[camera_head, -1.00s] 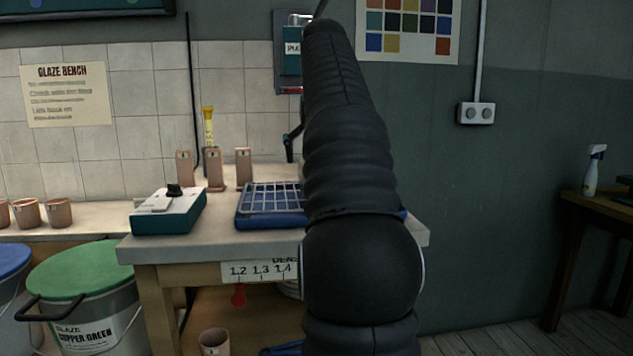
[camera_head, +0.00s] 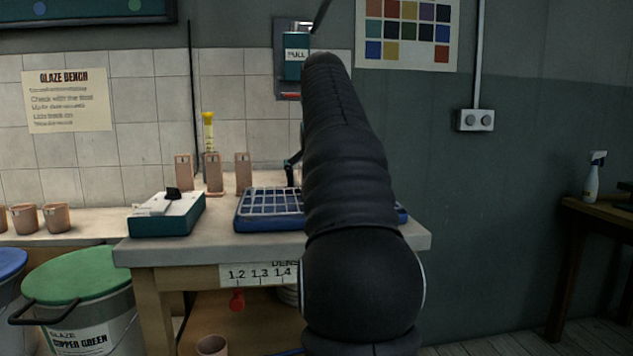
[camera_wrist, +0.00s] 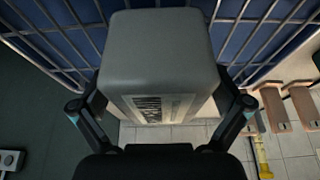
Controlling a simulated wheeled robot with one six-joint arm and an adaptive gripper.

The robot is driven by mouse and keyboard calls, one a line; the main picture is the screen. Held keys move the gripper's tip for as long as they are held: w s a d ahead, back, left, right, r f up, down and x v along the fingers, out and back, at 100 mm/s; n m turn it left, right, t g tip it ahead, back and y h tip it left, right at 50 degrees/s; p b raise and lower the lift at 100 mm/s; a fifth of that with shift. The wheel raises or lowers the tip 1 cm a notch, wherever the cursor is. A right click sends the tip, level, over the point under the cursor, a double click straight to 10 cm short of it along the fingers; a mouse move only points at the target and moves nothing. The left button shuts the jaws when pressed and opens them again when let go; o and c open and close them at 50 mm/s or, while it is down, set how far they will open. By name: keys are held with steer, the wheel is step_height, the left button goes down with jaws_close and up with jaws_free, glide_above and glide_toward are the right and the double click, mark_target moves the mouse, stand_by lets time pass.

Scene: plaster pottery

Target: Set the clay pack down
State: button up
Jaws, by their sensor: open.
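The clay pack (camera_wrist: 158,50) is a grey, round-edged block with a printed label, seen in the wrist view. It lies over the wire grid of the blue tray (camera_wrist: 268,40) and appears to rest on it; the contact itself is hidden. My gripper (camera_wrist: 161,104) is open, with one finger on each side of the pack, close to its sides. In the head view the blue tray (camera_head: 268,207) stands on the bench. My dark arm covers its right part, and the pack and gripper are hidden behind the arm.
A teal-sided box with a black knob (camera_head: 167,212) stands left of the tray. Several clay test tiles (camera_head: 214,173) and a yellow-topped tool (camera_head: 208,132) stand behind. A green-lidded bucket (camera_head: 80,275) is on the floor at left. The bench's right end (camera_head: 418,239) is near the tray.

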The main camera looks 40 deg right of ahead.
steer(key=shift+f, duration=0.1)
stand_by(0.3)
steer(key=c, duration=1.6)
steer(key=shift+c, duration=1.1)
steer(key=shift+r, duration=0.2)
